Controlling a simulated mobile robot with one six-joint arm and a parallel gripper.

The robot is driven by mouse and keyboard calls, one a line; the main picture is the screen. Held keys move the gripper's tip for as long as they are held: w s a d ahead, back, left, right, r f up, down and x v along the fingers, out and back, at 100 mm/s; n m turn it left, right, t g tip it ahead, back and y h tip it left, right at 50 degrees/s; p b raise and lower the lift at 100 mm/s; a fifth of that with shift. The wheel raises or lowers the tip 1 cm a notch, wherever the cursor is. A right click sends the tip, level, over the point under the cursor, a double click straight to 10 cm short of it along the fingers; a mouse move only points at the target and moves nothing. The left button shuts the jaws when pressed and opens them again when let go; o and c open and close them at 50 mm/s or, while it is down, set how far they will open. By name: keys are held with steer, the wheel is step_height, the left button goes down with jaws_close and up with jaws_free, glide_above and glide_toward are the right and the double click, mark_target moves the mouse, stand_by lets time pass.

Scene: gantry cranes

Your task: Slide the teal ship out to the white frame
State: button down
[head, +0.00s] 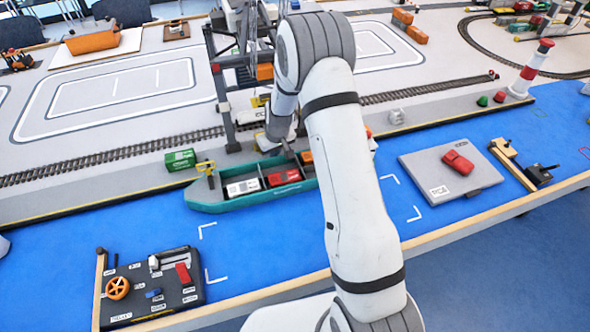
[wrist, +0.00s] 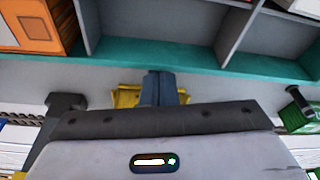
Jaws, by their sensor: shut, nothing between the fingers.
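The teal ship (head: 235,205) lies along the grey quay, carrying white, red and orange containers; my arm hides its right end. The white frame is corner marks (head: 208,230) on the blue water, on the near side of the ship. My gripper (head: 287,152) is at the ship's quay side, partly hidden by my arm. In the wrist view the closed fingers (wrist: 158,88) are over a yellow piece (wrist: 126,97) beside the teal hull edge (wrist: 200,58). Nothing is held. I cannot tell whether the fingers touch the hull.
A green container (head: 180,160) stands on the quay by the ship's left end. A dark control board (head: 135,295) is at front left. A grey pad (head: 425,170) with a red block (head: 458,162) lies right. The water between ship and front edge is mostly clear.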

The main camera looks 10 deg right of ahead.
steer(key=shift+s+d+f+b, duration=0.1)
steer(key=shift+s+d+b, duration=0.3)
steer(key=shift+s, duration=0.5)
steer(key=shift+s+d+b, duration=0.2)
steer(key=shift+s+b, duration=0.3)
steer(key=shift+s, duration=0.35)
steer(key=shift+s+d+f+b, duration=0.1)
steer(key=shift+s+d+b, duration=0.3)
steer(key=shift+s, duration=0.5)
steer(key=shift+s+d+r+b, duration=0.1)
steer(key=shift+s+d+b, duration=0.55)
steer(key=shift+s+b, duration=0.95)
steer(key=shift+s+d+f+b, duration=0.1)
steer(key=shift+s+d+b, duration=0.6)
steer(key=shift+s, duration=1.65)
steer(key=shift+s+d+r+b, duration=0.1)
steer(key=shift+s+d+b, duration=0.45)
steer(key=shift+s+b, duration=1.1)
steer(key=shift+s+r+p, duration=0.1)
steer(key=shift+s+p, duration=0.15)
steer(key=shift+p, duration=0.2)
steer(key=shift+w+a, duration=0.1)
steer(key=shift+w, duration=0.05)
